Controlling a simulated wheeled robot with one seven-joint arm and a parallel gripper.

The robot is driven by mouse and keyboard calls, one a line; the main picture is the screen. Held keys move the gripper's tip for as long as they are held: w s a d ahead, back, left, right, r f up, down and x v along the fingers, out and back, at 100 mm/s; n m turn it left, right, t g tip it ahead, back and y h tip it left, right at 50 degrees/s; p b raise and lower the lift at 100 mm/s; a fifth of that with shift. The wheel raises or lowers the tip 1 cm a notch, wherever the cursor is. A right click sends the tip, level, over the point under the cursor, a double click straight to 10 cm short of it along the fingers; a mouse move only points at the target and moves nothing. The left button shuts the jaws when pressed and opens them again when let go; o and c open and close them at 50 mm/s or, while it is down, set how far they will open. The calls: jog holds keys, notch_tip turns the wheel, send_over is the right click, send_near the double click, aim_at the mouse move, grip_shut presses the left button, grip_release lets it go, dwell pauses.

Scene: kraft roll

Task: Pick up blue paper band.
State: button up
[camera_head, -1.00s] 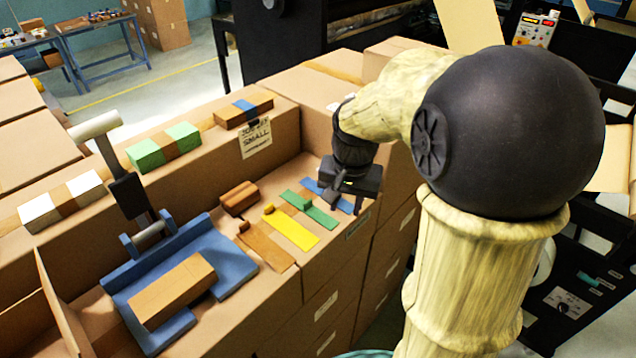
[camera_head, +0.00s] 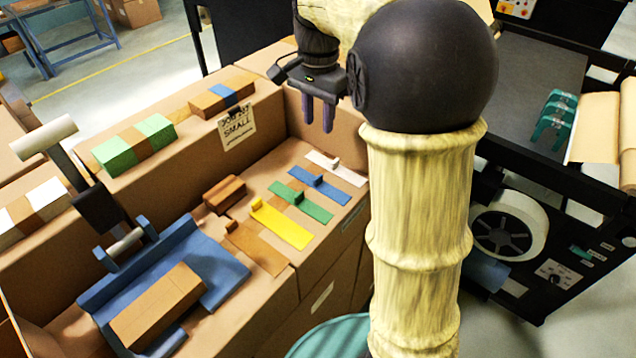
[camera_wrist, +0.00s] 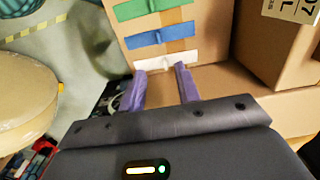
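The blue paper band (camera_head: 320,186) lies flat on the cardboard box top, between the green band (camera_head: 302,201) and the white band (camera_head: 336,168). In the wrist view the blue band (camera_wrist: 160,38) lies beyond the fingertips, past the white band (camera_wrist: 166,61). My gripper (camera_head: 318,128) hangs above and behind the row of bands with its fingers pointing down. The wrist view shows its two purple fingers (camera_wrist: 159,72) spread apart with nothing between them. It is open and empty, and the blue band is fully in sight.
A yellow band (camera_head: 281,224) and brown band (camera_head: 257,247) continue the row. A small brown block (camera_head: 224,194) lies behind them. A blue fixture (camera_head: 215,268) holds a cardboard block at left. A raised box ledge carries wrapped bundles and a sign (camera_head: 237,127).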

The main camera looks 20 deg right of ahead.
jog(key=p, duration=0.2)
send_over(318, 184)
jog(key=f, duration=1.1)
jog(key=shift+w+d, duration=0.25)
jog(key=shift+w, duration=0.1)
jog(key=shift+s+a+f+p, duration=0.1)
jog(key=shift+s+f+p, duration=0.1)
jog(key=shift+f+p, duration=0.3)
jog(key=f, duration=0.1)
jog(key=f+p, duration=0.1)
jog(key=f, duration=0.1)
jog(key=shift+s+a+f, duration=0.15)
jog(key=shift+s+f, duration=0.05)
jog(key=shift+f, duration=0.45)
grip_shut()
